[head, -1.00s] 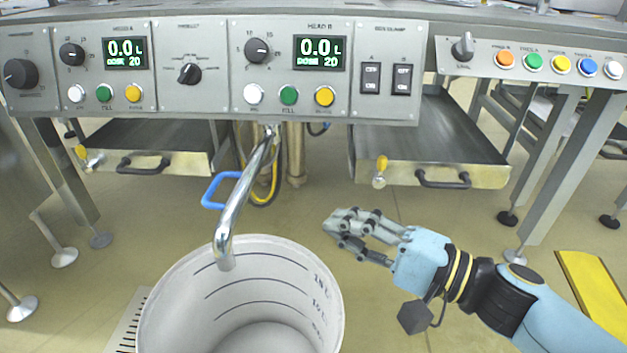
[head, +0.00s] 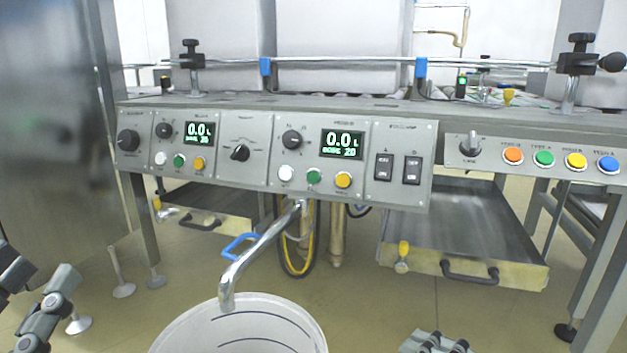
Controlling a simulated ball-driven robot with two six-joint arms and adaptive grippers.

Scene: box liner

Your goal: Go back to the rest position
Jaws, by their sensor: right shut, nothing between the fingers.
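My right gripper (head: 437,342) shows at the bottom edge, right of the white bucket. Only its grey fingertips are in view; they are together with nothing in them. My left gripper (head: 38,275) is at the lower left edge, partly cut off. Its dark and grey fingers stand apart, with nothing seen between them. Both grippers are clear of the machine's control panel (head: 259,178).
The white bucket (head: 245,330) stands under the metal spout (head: 250,262) with a blue handle (head: 238,246). A metal tray (head: 470,228) juts out at the right. Floor is open between bucket and tray. A steel cabinet (head: 60,130) is at the far left.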

